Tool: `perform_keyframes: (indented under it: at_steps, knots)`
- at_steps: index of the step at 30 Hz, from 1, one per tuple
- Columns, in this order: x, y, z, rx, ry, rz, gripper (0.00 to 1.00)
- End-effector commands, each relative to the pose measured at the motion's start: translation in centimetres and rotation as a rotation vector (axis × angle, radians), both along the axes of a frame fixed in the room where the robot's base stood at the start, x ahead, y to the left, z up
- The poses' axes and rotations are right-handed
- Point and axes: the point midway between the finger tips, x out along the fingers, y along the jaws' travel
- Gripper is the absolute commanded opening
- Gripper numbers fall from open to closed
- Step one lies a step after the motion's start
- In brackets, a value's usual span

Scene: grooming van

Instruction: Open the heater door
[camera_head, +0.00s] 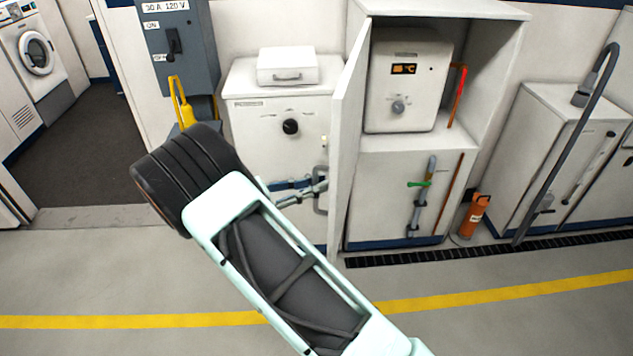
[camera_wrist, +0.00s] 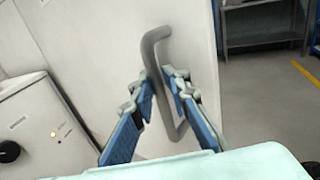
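The heater door (camera_head: 347,140) is a tall white panel standing open, swung out toward me and seen nearly edge-on, at the left side of a white cabinet. In the opening is a white heater (camera_head: 407,85) with an orange display and a knob. The grey bar handle (camera_head: 320,190) is on the door's outer face; it also shows in the wrist view (camera_wrist: 153,52). My gripper (camera_head: 312,188) is at this handle. In the wrist view its blue-padded fingers (camera_wrist: 163,85) lie close on both sides of the bar, and appear shut on it.
A white cabinet (camera_head: 270,105) with a black knob stands left of the door, close to my gripper. An orange extinguisher (camera_head: 472,216) stands right of the heater cabinet. The floor in front is clear, with a yellow line (camera_head: 450,301). A metal shelf (camera_wrist: 265,30) is far off.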

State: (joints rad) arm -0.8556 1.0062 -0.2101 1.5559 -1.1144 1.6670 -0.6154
Motion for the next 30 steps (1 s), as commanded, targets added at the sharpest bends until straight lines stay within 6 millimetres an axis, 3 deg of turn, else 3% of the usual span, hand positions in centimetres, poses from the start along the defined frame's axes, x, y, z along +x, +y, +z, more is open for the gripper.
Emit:
perform_keyframes:
  at_steps: [3, 14, 30]
  knots:
    - [0.1, 0.0, 0.1, -0.001, -0.003, 0.001, 0.27]
    - [0.1, 0.6, 0.3, 0.0, -0.009, 0.003, 0.27]
    - [-3.0, 10.0, 0.2, -0.001, -0.006, 0.003, 0.27]
